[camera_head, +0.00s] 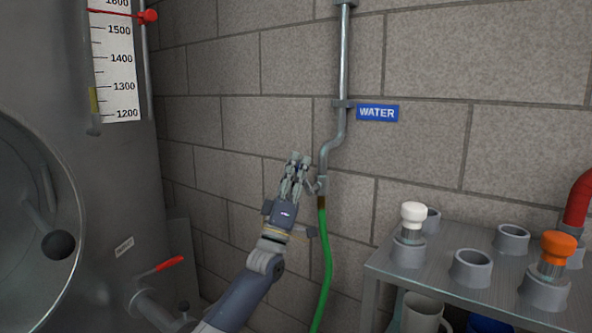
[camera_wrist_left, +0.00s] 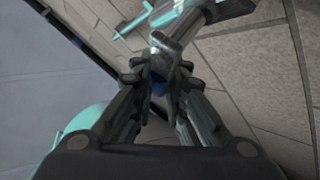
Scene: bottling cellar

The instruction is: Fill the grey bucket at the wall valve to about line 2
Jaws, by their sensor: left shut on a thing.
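The wall valve (camera_head: 321,186) sits at the lower end of a grey pipe, left of and below the blue WATER sign (camera_head: 377,113). A green hose (camera_head: 328,255) hangs from it and runs down out of the picture. My left gripper (camera_head: 298,160) is at the valve, just left of the pipe. In the left wrist view my fingertips (camera_wrist_left: 160,82) are shut on a small dark blue part, which seems to be the valve's handle; the fingers hide most of it. I see no bucket under the hose; its lower end is out of view. My right gripper is not in view.
A steel tank with a scale (camera_head: 118,60) and a red-handled valve (camera_head: 170,264) stands at the left. At the right a metal rack (camera_head: 390,268) has several grey cup holders, with white-topped and orange-topped items. A grey jug (camera_head: 424,312) stands below its top.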

